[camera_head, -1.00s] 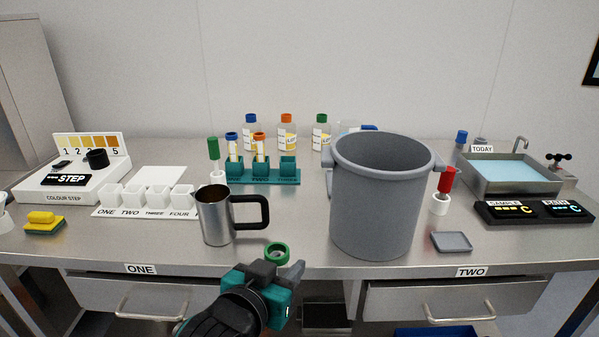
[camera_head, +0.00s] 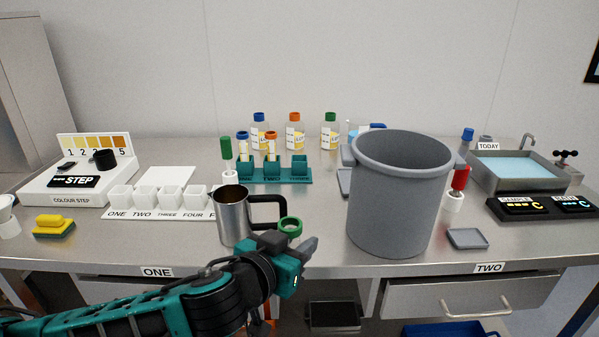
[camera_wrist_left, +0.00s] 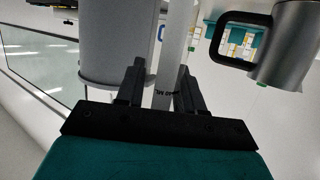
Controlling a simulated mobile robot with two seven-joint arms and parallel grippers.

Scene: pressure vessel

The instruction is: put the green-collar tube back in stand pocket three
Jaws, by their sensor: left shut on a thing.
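My left gripper (camera_head: 292,243) is shut on the green-collar tube (camera_head: 290,226). In the head view only the green collar shows clearly, above the bench's front part, just right of the steel mug. The left wrist view shows the tube's pale, marked body (camera_wrist_left: 172,65) between the fingers (camera_wrist_left: 160,85). The teal stand (camera_head: 270,179) is at the back of the bench. A blue-collar tube (camera_head: 243,146) and an orange-collar tube (camera_head: 271,147) stand in its left and middle pockets. Its right pocket, three (camera_head: 299,166), looks empty.
The steel mug (camera_head: 232,218) with a black handle and the large grey vessel (camera_head: 388,205) flank the gripper. A green-handled brush-like item (camera_head: 227,150) stands left of the stand. Capped bottles (camera_head: 295,133) stand behind it. White cups (camera_head: 170,198) are at left.

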